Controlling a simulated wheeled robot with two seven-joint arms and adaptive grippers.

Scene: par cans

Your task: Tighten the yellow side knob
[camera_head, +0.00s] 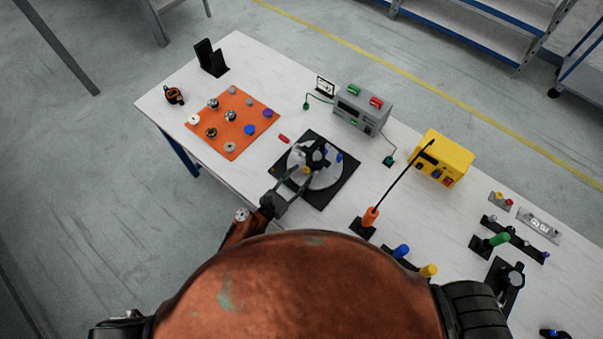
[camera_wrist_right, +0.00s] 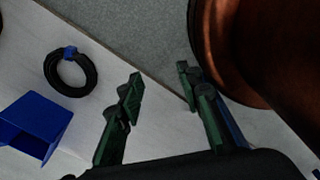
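The yellow side knob (camera_head: 306,170) shows in the head view on the near side of a black hub (camera_head: 316,155), which stands on a round grey disc (camera_head: 325,181) on a black base plate. My left gripper (camera_head: 304,174) reaches in from the near left. Its two fingers are apart, with the tips on either side of the yellow knob; a gap seems to show, but contact is too small to judge. A blue knob (camera_head: 339,157) sits at the right of the hub. In the right wrist view my right gripper (camera_wrist_right: 159,80) is open and empty.
An orange mat (camera_head: 232,148) with several small parts lies left of the base plate. A grey power box (camera_head: 362,111) and a yellow box (camera_head: 441,160) stand behind and right. A black cable ring (camera_wrist_right: 70,72) and blue bin (camera_wrist_right: 36,124) lie near my right gripper.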

